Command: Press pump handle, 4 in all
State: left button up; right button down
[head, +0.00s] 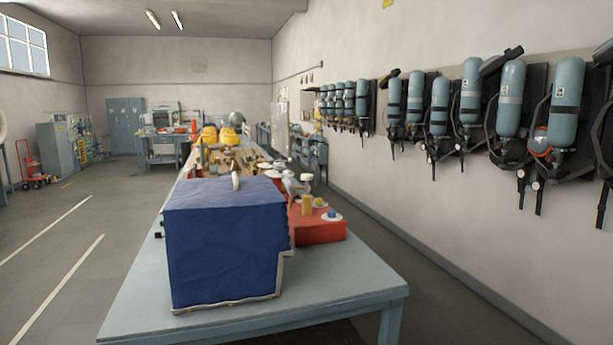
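No pump handle can be made out for certain. A large blue fabric-covered box (225,240) stands near the front end of the long table (345,290). A small white loop-like piece (236,181) shows at its top edge; I cannot tell whether it belongs to the box. Behind it to the right is a red box (322,232). A yellow cylinder with a pale cap (307,206) and a small white-and-blue piece (331,215) show at the red box. The blue box hides part of the table behind it. Neither of my grippers is in view.
Cluttered small items (235,158) and yellow cases (227,135) fill the table farther back. Blue-grey air cylinders (510,98) hang along the right wall. The floor (75,250) left of the table is open. A red hand truck (32,170) stands far left.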

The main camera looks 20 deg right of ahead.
aim_at(306, 178)
jog(key=i+l+u, duration=0.25)
jog(key=l+u, duration=0.15)
jog(key=l, duration=0.8)
jog(key=l+u, duration=0.45)
jog(key=l, duration=0.8)
